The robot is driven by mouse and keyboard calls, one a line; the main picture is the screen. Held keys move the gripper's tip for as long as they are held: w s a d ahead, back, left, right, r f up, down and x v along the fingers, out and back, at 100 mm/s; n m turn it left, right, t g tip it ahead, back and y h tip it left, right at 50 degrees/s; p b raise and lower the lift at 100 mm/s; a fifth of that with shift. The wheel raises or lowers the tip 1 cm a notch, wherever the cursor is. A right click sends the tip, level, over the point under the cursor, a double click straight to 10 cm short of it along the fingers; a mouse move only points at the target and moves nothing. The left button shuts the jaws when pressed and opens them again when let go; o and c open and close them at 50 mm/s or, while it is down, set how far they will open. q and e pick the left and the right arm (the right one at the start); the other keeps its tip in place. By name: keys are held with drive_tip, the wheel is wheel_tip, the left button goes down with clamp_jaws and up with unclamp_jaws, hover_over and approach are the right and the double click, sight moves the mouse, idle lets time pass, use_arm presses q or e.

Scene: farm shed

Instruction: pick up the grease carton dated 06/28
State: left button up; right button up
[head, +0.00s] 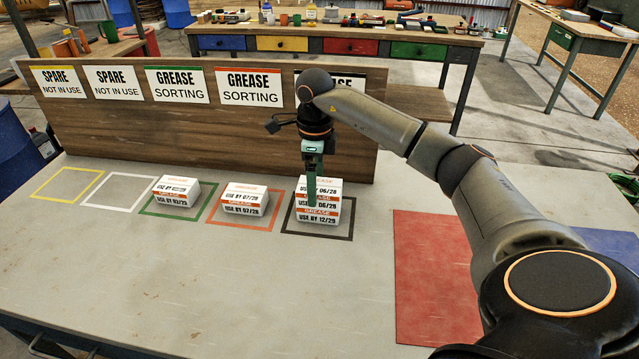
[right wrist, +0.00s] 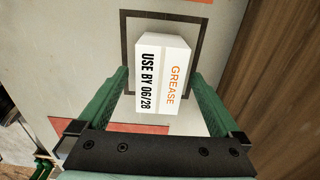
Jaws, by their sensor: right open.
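The grease carton dated 06/28 (right wrist: 159,80) is white, with orange and black lettering, and its date reads clearly in the right wrist view. It is the top of a stack in the black outline; in the head view the top carton (head: 331,190) is partly hidden by my right gripper (head: 312,200). The bottom carton (head: 318,219) reads 12/29. In the right wrist view, my right gripper (right wrist: 161,77) is open, its green fingers on either side of the 06/28 carton with visible gaps. I cannot tell how far the fingertips reach down. My left gripper is not in view.
Cartons also sit in the orange outline (head: 244,200) and green outline (head: 176,193). The yellow outline (head: 68,184) and white outline (head: 119,192) are empty. A wooden sign board (head: 200,125) stands close behind the stack. A red mat (head: 435,280) lies to the right.

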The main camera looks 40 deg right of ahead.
drive_tip(key=shift+f, duration=0.75)
drive_tip(key=shift+c, duration=0.4)
drive_tip(key=c, duration=1.3)
drive_tip(key=shift+r, duration=0.15)
